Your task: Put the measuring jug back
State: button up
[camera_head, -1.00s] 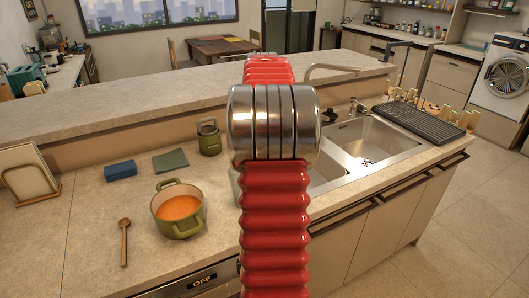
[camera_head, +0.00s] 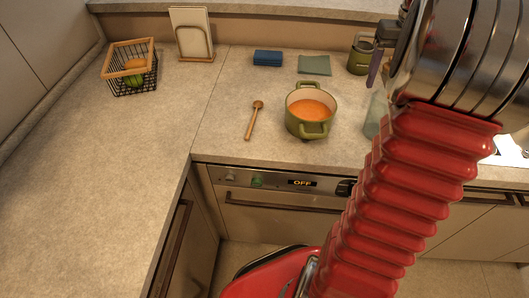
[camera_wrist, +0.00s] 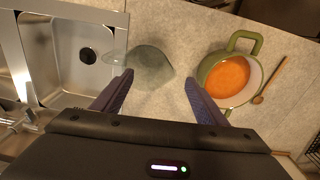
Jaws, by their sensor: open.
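The measuring jug (camera_wrist: 150,68) is a clear, greenish vessel on the counter beside the sink in the wrist view. Its pointed spout or handle side faces left. In the head view only a pale edge of the jug (camera_head: 374,114) shows; my red arm hides the rest. My gripper (camera_wrist: 158,77) is open and empty. Its two dark purple fingers point toward the jug, one to each side of it in the picture. I cannot tell how far above the jug they are. In the head view one finger of my gripper (camera_head: 376,66) shows beside the green canister.
A green pot of orange soup (camera_head: 311,111) stands close to the jug, with a wooden spoon (camera_head: 253,120) beside it. A green canister (camera_head: 360,55), green cloth (camera_head: 315,65) and blue block (camera_head: 268,58) lie behind. The sink (camera_wrist: 75,60) borders the jug. The left counter is largely clear.

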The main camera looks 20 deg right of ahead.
jog(key=w+a+r+n+t, duration=0.1)
jog(key=w+a+r, duration=0.1)
jog(key=a, duration=1)
jog(key=s+a+f+n+t, duration=0.1)
jog(key=s+a, duration=0.2)
jog(key=a, duration=0.6)
jog(key=s+a+f+n+t, duration=0.2)
jog(key=s+a, duration=0.1)
jog(key=a, duration=0.6)
jog(key=s+a+f+n+t, duration=0.1)
jog(key=s+a, duration=0.3)
jog(key=a, duration=0.5)
jog(key=shift+a+f+t, duration=0.25)
jog(key=shift+f+t, duration=0.05)
jog(key=shift+s, duration=0.2)
